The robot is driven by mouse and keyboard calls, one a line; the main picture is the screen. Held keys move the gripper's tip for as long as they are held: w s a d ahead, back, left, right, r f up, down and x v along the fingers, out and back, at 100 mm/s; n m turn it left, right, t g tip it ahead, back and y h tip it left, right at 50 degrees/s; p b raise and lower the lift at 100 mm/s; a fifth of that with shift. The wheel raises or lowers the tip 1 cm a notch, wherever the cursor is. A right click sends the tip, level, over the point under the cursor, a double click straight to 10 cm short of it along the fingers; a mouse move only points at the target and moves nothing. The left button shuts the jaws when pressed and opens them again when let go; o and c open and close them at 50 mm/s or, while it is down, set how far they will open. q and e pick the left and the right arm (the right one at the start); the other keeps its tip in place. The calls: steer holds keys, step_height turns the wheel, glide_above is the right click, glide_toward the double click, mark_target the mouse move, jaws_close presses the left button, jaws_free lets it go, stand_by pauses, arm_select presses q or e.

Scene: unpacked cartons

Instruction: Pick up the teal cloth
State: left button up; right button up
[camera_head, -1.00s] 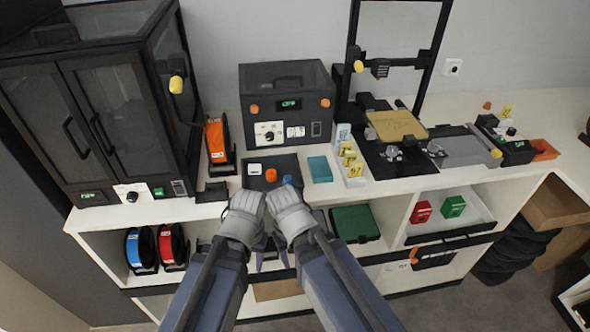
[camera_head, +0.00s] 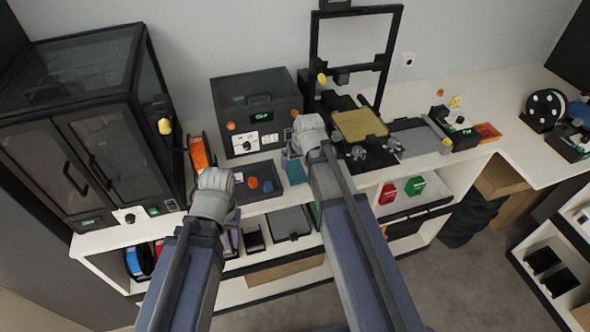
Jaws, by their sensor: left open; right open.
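The teal cloth (camera_head: 296,173) lies flat on the white countertop, just right of a dark tray with orange and blue knobs. My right arm hides part of it. My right gripper (camera_head: 296,145) is over the cloth's far side, and its fingers are mostly hidden behind the wrist; I cannot tell whether they touch the cloth. It is open. My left gripper (camera_head: 214,182) is further left, near the left end of the dark tray, apart from the cloth. It is open, with its fingers hardly visible.
The dark tray (camera_head: 262,200) lies between my grippers. A 3D printer with a tan plate (camera_head: 360,124) stands right of my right gripper. A large dark cabinet (camera_head: 90,140) stands at the left.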

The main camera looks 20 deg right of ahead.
mark_target(295, 170)
steer(key=shift+w+b+x, duration=0.15)
steer(key=shift+b+x, duration=1.65)
steer(key=shift+x, duration=0.2)
steer(key=shift+w+b+x, duration=0.15)
steer(key=shift+b+x, duration=1.65)
steer(key=shift+x, duration=0.2)
steer(key=shift+d+r, duration=0.15)
steer(key=c, duration=1.2)
